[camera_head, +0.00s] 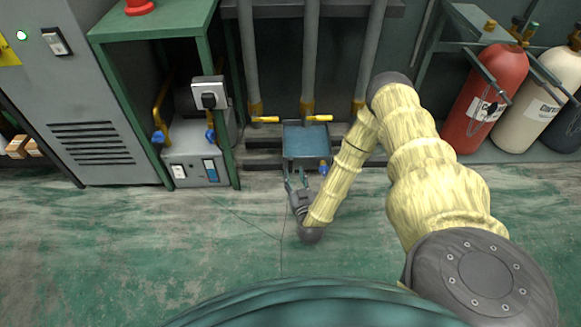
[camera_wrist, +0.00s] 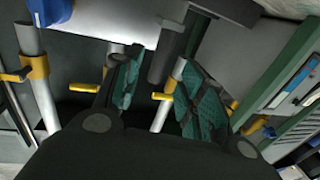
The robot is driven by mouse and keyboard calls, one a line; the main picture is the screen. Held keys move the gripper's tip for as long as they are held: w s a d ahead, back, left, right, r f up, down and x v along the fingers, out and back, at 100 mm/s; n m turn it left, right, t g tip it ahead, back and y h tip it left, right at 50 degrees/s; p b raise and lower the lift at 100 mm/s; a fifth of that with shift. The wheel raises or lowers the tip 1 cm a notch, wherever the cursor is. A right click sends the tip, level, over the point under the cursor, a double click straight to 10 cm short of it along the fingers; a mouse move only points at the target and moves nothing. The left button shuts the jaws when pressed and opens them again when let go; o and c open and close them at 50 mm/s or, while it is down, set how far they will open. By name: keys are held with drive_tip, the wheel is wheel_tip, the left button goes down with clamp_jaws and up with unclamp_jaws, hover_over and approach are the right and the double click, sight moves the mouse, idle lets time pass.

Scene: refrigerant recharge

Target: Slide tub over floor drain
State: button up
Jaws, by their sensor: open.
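I cannot make out the floor drain; the arm and gripper cover part of the floor.
Vertical pipes with yellow valve handles (camera_head: 264,119) stand behind the tub. A grey machine (camera_head: 197,158) under a green frame (camera_head: 228,150) is on the left. The green floor (camera_head: 190,240) in front is clear.

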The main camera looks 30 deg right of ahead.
sight(291, 166)
drive_tip(key=b+x, duration=0.2)
drive_tip(key=x, duration=0.4)
drive_tip(key=shift+w+d, duration=0.1)
drive_tip(key=shift+w, duration=0.25)
clamp_jaws()
